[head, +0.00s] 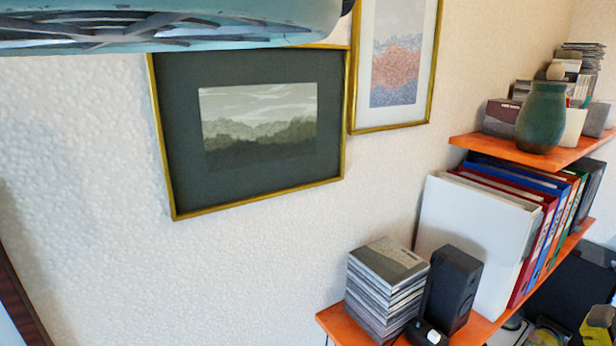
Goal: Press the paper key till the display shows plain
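No paper key and no display can be made out in the head view. My gripper is not in view.
A lower orange shelf (334,322) on the right holds a stack of discs (385,285), a black speaker (455,290) and several binders (520,235). An upper shelf (490,148) holds a green vase (543,118). Framed pictures (260,125) hang on the wall. A teal object (180,25) blocks the top left.

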